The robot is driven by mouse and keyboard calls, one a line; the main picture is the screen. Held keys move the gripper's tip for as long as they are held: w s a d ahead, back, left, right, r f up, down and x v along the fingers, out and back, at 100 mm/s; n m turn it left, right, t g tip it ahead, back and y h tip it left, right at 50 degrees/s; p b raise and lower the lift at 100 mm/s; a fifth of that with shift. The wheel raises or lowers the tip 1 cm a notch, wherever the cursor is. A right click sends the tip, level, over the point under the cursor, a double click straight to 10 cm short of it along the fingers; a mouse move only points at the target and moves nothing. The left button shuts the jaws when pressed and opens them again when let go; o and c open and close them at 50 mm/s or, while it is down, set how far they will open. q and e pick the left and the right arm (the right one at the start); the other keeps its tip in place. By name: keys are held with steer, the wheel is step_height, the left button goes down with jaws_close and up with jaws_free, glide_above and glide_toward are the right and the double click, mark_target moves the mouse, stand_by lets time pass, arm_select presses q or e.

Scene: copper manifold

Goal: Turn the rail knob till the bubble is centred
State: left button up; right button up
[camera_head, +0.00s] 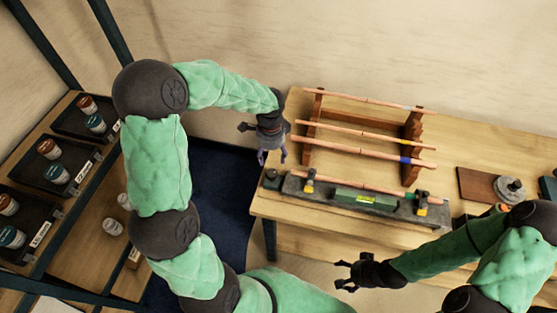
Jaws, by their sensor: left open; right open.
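The grey rail (320,196) lies along the front of the bench, with clamps at both ends holding a copper pipe (345,184). A dark round knob (272,178) sits at the rail's left end. A green level (364,198) rests along the rail's middle; its yellow-green vial shows, but the bubble is too small to make out. My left gripper (272,158) is open and empty, pointing down beside the bench's left end, above and behind the knob in the picture and apart from it. My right gripper (343,275) is open and empty, in front of the bench.
A wooden rack (411,145) with several copper pipes stands behind the rail. A brown board with a grey round piece (509,189) lies at the right. A shelf with black bins (60,165) of labelled cans stands at the left. Bench surface is bare in front of the rail.

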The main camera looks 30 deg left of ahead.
mark_target(272, 173)
arm_select(q)
step_height(272, 173, down, 11)
steer(key=shift+s+r+b, duration=0.15)
steer(key=shift+b, duration=0.45)
steer(key=c, duration=1.1)
